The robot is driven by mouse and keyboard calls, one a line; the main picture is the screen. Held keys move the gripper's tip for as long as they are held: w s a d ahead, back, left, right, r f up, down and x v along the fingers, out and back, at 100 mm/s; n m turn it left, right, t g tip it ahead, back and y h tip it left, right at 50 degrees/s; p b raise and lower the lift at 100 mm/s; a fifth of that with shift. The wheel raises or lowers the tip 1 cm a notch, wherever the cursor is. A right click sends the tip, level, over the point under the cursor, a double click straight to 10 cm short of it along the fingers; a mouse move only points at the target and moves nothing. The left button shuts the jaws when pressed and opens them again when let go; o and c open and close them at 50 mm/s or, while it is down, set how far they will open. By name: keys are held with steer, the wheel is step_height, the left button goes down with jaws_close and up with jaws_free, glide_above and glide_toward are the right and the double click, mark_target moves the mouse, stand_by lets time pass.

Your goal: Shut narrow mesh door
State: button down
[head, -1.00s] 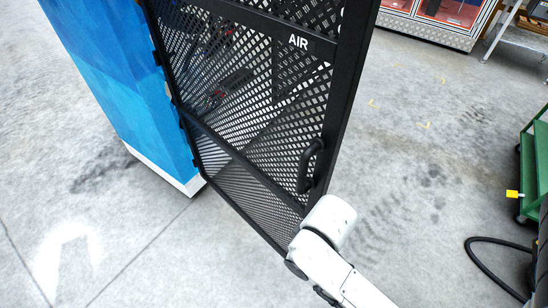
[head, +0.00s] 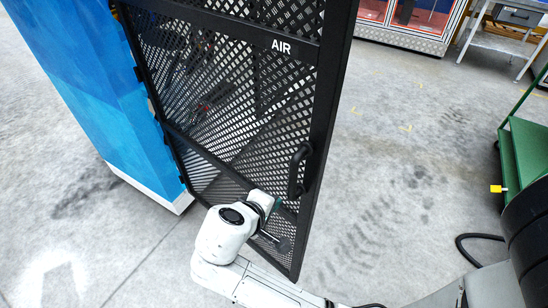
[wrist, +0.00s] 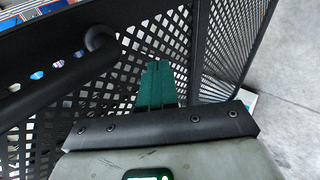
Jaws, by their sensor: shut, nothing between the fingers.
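The narrow mesh door (head: 240,90) stands open, hinged at its left on the blue cabinet (head: 95,80). It is a black frame with perforated panels, marked AIR, with a black pull handle (head: 298,168) near its free edge. My gripper (head: 277,203) is in front of the door's lower part, below and left of the handle. In the wrist view the green fingers of my gripper (wrist: 157,85) are together and point at the mesh (wrist: 150,45). The handle (wrist: 60,75) passes on the left, apart from the fingers. Whether the fingertips touch the mesh I cannot tell.
A green cart (head: 525,150) with a yellow tag stands at the right. A black hose (head: 475,240) lies on the floor near it. A glass-fronted cabinet (head: 410,20) stands at the back. The grey floor right of the door is clear.

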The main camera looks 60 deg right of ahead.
steer(key=w+a+r+m+g+h, duration=0.1)
steer(key=w+a+r+g+h, duration=0.25)
steer(key=a+r+h, duration=0.65)
steer(key=y+p, duration=0.2)
steer(key=p, duration=0.1)
glide_toward(284, 150)
steer(key=d+p, duration=0.1)
steer(key=d, duration=0.1)
steer(key=d+p, duration=0.1)
steer(key=d, duration=0.1)
steer(key=s+d, duration=0.1)
steer(key=d, duration=0.1)
steer(key=shift+d+r+p, duration=0.2)
steer(key=shift+d+p, duration=0.2)
steer(key=shift+d, duration=0.1)
